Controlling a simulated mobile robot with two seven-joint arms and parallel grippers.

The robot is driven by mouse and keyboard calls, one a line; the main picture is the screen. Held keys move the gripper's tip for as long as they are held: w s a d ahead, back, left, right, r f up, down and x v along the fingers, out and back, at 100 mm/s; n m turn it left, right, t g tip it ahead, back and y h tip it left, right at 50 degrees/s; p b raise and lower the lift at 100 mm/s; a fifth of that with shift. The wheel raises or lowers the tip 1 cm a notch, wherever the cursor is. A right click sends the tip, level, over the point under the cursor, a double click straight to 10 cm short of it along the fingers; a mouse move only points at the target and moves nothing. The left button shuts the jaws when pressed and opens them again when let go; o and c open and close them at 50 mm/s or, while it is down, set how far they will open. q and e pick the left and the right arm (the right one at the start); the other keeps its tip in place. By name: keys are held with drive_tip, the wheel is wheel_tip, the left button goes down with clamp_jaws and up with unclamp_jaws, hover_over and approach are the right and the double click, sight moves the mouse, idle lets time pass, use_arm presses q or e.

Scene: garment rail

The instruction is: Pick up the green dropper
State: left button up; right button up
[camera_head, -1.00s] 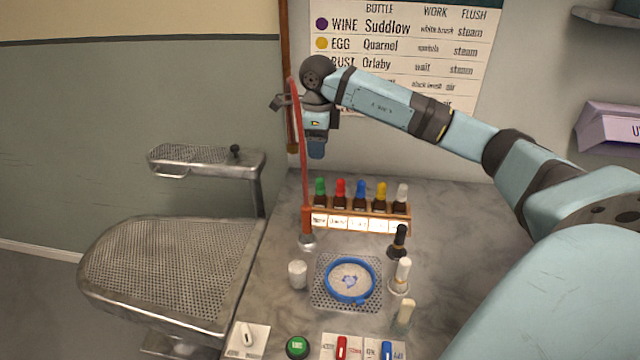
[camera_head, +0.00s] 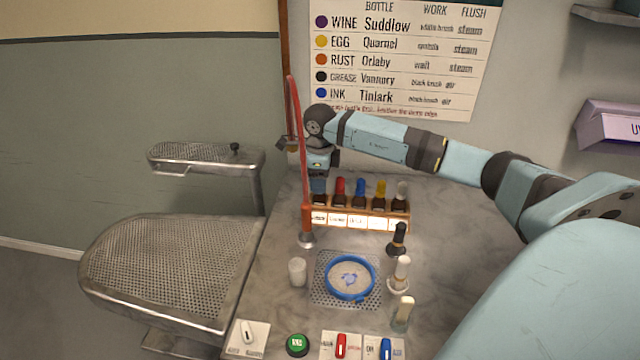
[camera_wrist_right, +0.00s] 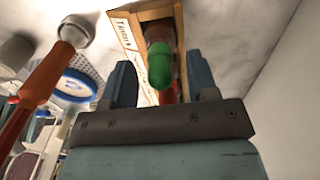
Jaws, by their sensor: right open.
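The green dropper (camera_wrist_right: 160,66) shows in the right wrist view, its green bulb between the two open fingers of my right gripper (camera_wrist_right: 162,85). It stands in the leftmost place of the wooden bottle rack (camera_head: 402,225). In the head view my right gripper (camera_head: 318,186) is lowered over that end of the rack and hides the green dropper. I cannot tell whether the fingers touch the bulb. My left gripper is in neither view.
Red (camera_head: 340,187), blue (camera_head: 360,188), yellow and white droppers stand along the rack. An upright red-orange wand (camera_head: 306,218) is close to the rack's left end. A blue hoop (camera_head: 350,297), white cup (camera_head: 297,271) and several brushes are in front.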

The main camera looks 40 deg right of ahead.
drive_tip(key=c, duration=1)
drive_tip(key=shift+r, duration=0.15)
wheel_tip(320, 180, up, 20)
